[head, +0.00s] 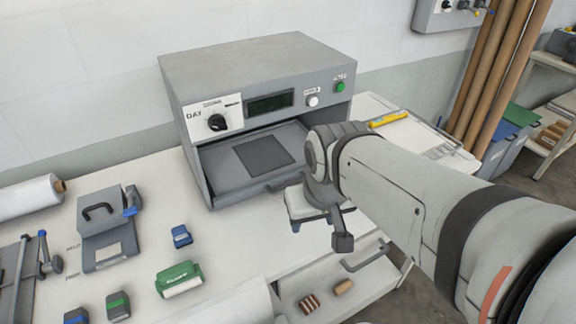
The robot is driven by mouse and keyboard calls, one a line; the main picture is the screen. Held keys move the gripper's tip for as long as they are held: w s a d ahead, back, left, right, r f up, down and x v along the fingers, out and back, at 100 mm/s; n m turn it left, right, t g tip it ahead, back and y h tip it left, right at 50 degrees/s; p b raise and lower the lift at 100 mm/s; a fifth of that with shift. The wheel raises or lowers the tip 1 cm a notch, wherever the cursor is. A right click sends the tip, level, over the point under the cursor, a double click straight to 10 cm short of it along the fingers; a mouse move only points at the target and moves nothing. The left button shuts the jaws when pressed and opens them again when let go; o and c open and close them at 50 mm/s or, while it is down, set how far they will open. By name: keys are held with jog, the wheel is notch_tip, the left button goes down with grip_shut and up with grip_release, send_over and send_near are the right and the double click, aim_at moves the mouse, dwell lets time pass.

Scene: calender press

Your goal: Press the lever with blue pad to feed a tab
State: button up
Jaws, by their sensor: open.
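A grey dispenser-like unit (103,235) with a black handle stands on the left of the white bench, and a blue pad (131,203) shows at its right side. At the far left edge, a dark device (18,280) has an upright lever with a blue tip (42,235). I cannot tell which of these two blue parts is the named lever's pad. No loose tab can be made out. My gripper (311,220) is open, right of the press's front and well apart from both units. My arm partly hides it.
The grey press (262,80) has a dial, display, buttons and a flat tray (225,168) at its opening. A white roll (30,197) lies left.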

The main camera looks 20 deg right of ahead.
jog(key=shift+c, duration=0.4)
grip_shut()
dwell(0.4)
dwell(1.2)
